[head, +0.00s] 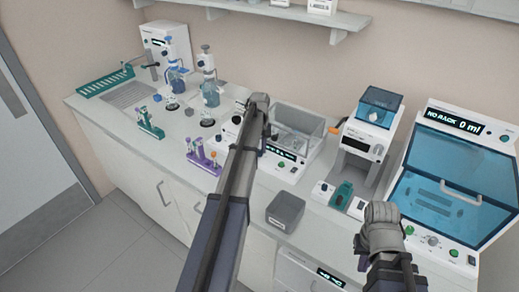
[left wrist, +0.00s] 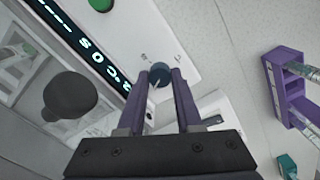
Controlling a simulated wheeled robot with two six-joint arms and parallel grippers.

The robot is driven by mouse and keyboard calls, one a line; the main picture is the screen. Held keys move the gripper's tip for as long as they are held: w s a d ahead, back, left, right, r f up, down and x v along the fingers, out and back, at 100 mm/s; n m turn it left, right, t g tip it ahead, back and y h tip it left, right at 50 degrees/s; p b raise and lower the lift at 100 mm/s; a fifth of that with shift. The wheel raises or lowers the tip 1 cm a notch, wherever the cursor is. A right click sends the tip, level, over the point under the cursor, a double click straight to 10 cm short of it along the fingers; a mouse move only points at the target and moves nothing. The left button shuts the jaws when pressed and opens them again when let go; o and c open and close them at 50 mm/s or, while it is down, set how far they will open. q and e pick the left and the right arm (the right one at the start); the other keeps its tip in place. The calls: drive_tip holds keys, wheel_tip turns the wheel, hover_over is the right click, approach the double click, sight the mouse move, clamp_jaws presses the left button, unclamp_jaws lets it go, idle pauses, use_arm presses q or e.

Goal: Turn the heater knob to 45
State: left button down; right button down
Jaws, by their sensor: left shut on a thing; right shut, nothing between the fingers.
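The heater (head: 297,122) is a white box with a clear lid and a lit display (head: 279,152) on its front, near the middle of the counter. Its small dark knob (left wrist: 160,74) has a light pointer line and shows in the left wrist view. My left gripper (left wrist: 161,78) is shut on this knob, with one purple finger on each side. In the head view my left arm covers the knob. The display in the left wrist view (left wrist: 88,50) is turned and partly cut off; I cannot read it surely. My right gripper (head: 363,263) is shut and empty at the lower right.
A purple tube rack (head: 202,160) stands left of the heater, also in the left wrist view (left wrist: 284,88). A grey bin (head: 285,211) sits at the counter's front. Right of the heater stand a white device (head: 361,140) and a blue-windowed cabinet (head: 455,175).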

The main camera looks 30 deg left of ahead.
sight(259, 151)
use_arm(q)
drive_tip(key=m, duration=0.4)
drive_tip(key=shift+m, duration=2.5)
drive_tip(key=c, duration=0.6)
unclamp_jaws()
drive_tip(key=shift+r, duration=0.15)
use_arm(e)
drive_tip(key=shift+r, duration=0.1)
use_arm(q)
wheel_tip(259, 151, up, 8)
drive_tip(key=p, duration=0.8)
drive_tip(key=shift+f, duration=0.2)
use_arm(e)
wheel_tip(259, 151, up, 8)
drive_tip(key=shift+f, duration=0.2)
